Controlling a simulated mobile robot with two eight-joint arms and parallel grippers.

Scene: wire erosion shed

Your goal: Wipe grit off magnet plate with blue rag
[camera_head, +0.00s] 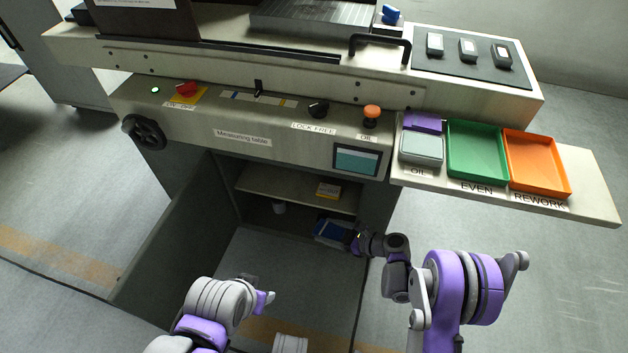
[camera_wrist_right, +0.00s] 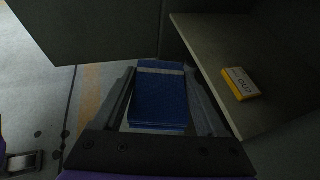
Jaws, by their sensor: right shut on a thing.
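The blue rag (camera_wrist_right: 160,98) looks like a folded, layered block with a pale band in the right wrist view. In the head view the blue rag (camera_head: 329,231) is in the open cabinet under the machine. My right gripper (camera_head: 348,237) reaches into the cabinet and is shut on the rag, with a finger on each side of it. The magnet plate (camera_head: 312,14) is the grey ribbed slab on top of the machine, cut off by the upper edge; grit on it is too small to tell. My left gripper (camera_head: 264,297) is low in front of the cabinet; its jaws are unclear.
The cabinet shelf (camera_head: 295,191) holds a yellow box (camera_head: 327,190), above my right gripper. The open cabinet door (camera_head: 175,240) stands to the left. A side ledge (camera_head: 590,190) carries a green tray (camera_head: 477,177) and an orange tray (camera_head: 536,187).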

